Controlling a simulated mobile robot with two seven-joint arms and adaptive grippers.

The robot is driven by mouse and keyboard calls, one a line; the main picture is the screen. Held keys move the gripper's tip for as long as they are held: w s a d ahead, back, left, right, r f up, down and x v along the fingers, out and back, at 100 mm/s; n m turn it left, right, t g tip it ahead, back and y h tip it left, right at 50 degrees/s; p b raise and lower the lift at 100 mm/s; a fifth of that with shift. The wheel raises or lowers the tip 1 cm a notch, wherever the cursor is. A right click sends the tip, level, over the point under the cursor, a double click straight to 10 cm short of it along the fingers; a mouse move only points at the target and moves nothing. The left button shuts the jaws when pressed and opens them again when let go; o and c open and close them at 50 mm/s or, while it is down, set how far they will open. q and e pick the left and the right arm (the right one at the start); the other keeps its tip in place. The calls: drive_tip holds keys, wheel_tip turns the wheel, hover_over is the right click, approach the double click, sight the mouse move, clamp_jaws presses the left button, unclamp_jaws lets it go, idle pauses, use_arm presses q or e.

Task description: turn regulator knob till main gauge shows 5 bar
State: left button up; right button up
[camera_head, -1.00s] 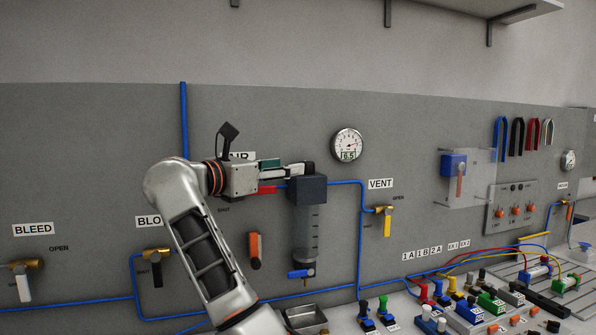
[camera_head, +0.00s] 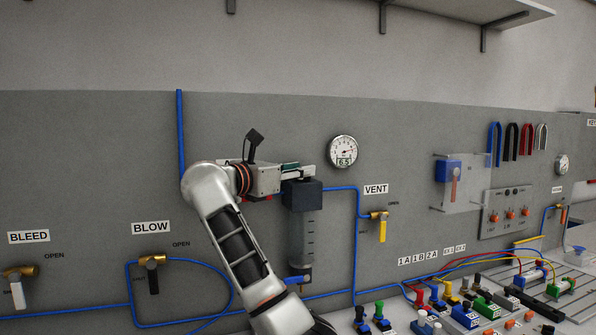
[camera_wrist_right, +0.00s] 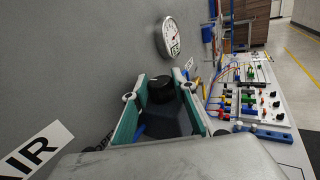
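The main gauge (camera_head: 343,151) is a round white dial on the grey wall panel, and its digital readout shows 6.5. It also shows in the wrist view (camera_wrist_right: 170,36). Below it hangs the regulator, with a dark block (camera_head: 302,193) and a clear bowl under it. In the wrist view, the black regulator knob (camera_wrist_right: 160,89) stands on top of the block. My right gripper (camera_head: 300,171) is at the top of the regulator. Its teal-padded fingers (camera_wrist_right: 160,105) are open on either side of the knob, with gaps visible. My left gripper is not in view.
BLEED (camera_head: 20,272), BLOW (camera_head: 152,262) and VENT (camera_head: 380,215) valves sit on blue tubing around the regulator. A workbench with several coloured fittings (camera_head: 480,300) lies at lower right. The AIR sign (camera_wrist_right: 35,148) is close beside my right gripper.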

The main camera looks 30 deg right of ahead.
drive_tip(key=shift+f+n+t, duration=0.1)
drive_tip(key=shift+n+t, duration=0.2)
drive_tip(key=shift+t, duration=0.2)
drive_tip(key=shift+s+n+t+y, duration=0.15)
drive_tip(key=shift+n+t+y, duration=0.4)
drive_tip(key=shift+t, duration=0.25)
drive_tip(key=shift+s+d+n+t+y, duration=0.15)
drive_tip(key=shift+n+t+y, duration=0.4)
drive_tip(key=shift+n+t, duration=0.45)
drive_tip(key=n+t+y, duration=0.2)
drive_tip(key=t+y, duration=0.1)
drive_tip(key=n+t+y, duration=0.2)
drive_tip(key=shift+s+d+p, duration=0.2)
drive_tip(key=shift+d+p, duration=0.1)
drive_tip(key=n+t+y, duration=0.1)
drive_tip(key=n+y, duration=0.1)
drive_tip(key=shift+d+t+y, duration=0.15)
drive_tip(key=shift+t+y, duration=0.15)
drive_tip(key=shift+n+t+y, duration=0.5)
drive_tip(key=shift+n+y, duration=0.45)
drive_tip(key=shift+y, duration=0.75)
